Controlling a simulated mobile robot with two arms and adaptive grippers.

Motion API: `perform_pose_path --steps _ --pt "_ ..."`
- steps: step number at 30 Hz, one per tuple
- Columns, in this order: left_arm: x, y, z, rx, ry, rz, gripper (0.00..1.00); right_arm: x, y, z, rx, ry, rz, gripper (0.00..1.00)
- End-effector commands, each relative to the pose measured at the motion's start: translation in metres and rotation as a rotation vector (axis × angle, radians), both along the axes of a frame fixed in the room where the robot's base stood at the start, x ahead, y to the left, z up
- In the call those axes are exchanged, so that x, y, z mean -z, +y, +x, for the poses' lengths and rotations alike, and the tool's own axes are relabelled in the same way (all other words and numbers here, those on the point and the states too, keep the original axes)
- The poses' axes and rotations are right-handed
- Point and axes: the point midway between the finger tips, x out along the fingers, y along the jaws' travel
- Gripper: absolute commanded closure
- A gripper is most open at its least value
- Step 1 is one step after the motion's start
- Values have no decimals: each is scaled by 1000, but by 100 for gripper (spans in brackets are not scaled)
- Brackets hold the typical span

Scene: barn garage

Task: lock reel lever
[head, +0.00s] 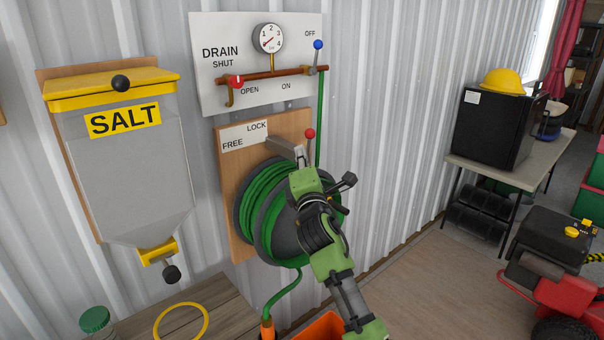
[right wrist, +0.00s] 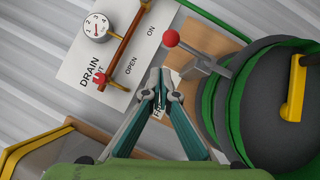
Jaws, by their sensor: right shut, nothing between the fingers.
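The reel lever is a grey stem with a red ball knob (head: 310,133), standing about upright on a grey bracket (head: 284,146). In the right wrist view its red ball (right wrist: 171,38) and stem show right of my fingers. A label plate (head: 245,135) on the wooden board reads FREE at left and LOCK at right. My right gripper (right wrist: 160,73) is shut and empty, apart from the lever, with part of the label behind it. My left gripper is out of view.
The drain panel (head: 220,95), with gauge, red knob and blue-knobbed handle, is above. A salt bin (head: 120,175) hangs at left. In the wrist view a yellow handle (right wrist: 295,90) sits on the reel. A wooden tabletop (head: 190,295) is below; open floor lies right.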

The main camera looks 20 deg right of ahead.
Motion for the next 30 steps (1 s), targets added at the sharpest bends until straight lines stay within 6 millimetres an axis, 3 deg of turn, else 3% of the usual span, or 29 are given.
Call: perform_pose_path --steps 7,12,18,30 --pt "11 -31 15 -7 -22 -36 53 7 8 -39 -3 -1 0 100" --pt "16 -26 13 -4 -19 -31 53 9 12 -59 -1 -1 0 100" --pt "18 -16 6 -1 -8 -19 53 10 14 -68 -1 0 1 100" --pt "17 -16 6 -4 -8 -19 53 9 14 -68 -1 1 1 100"
